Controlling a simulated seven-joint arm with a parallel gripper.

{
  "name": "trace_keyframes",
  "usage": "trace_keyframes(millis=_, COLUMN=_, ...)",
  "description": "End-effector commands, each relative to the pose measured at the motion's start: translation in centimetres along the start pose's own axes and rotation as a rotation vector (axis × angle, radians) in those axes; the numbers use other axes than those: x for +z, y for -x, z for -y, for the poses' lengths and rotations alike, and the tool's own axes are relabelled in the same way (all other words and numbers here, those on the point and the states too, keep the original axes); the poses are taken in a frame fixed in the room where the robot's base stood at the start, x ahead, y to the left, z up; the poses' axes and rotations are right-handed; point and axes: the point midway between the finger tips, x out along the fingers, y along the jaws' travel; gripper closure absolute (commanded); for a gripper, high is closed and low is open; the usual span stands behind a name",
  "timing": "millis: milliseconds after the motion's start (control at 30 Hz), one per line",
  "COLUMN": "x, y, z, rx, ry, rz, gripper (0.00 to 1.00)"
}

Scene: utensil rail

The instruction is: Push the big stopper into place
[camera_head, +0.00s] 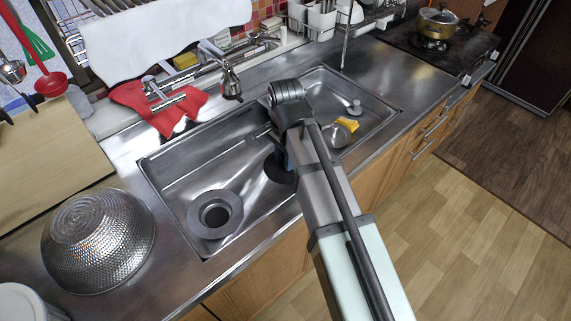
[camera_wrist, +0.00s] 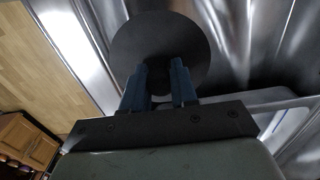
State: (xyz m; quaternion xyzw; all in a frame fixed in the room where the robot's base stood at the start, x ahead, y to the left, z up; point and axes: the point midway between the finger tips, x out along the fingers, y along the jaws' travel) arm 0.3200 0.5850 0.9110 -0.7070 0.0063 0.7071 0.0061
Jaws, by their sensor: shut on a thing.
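The big stopper, a dark round disc (camera_wrist: 150,35), is held by its knob between the two blue fingers of my gripper (camera_wrist: 159,78) in the wrist view. My fingers are shut on the knob, which is mostly hidden between them. In the head view the stopper (camera_head: 277,171) shows as a dark disc beside my arm, over the middle of the sink; its exact height above the floor is hard to tell. The round drain (camera_head: 215,212), with a wide grey ring and a dark open hole, is in the left part of the sink, apart from the stopper.
The sink's right part holds a small grey knobbed piece (camera_head: 355,106), a metal bowl (camera_head: 337,136) and a yellow sponge (camera_head: 348,124). The faucet (camera_head: 231,80) reaches over the back edge. A colander (camera_head: 97,240) sits upside down left of the sink. The space around the drain is clear.

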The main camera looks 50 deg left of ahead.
Motion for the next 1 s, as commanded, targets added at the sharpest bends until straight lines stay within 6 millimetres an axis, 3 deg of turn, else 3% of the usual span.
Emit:
trace_keyframes(millis=167, x=1.2, y=0.6, z=0.5, rx=-0.001, ry=0.021, rz=0.000, gripper=1.00)
trace_keyframes(millis=267, x=3.2, y=0.1, z=1.1, rx=0.001, ry=0.052, rz=0.000, gripper=1.00)
trace_keyframes(millis=700, x=15.2, y=-5.6, z=5.1, rx=0.002, ry=0.249, rz=0.000, gripper=1.00)
trace_keyframes(millis=900, x=19.4, y=-8.6, z=7.2, rx=0.002, ry=0.291, rz=0.000, gripper=1.00)
trace_keyframes(millis=1000, x=20.1, y=-10.0, z=8.8, rx=0.001, ry=0.257, rz=0.000, gripper=1.00)
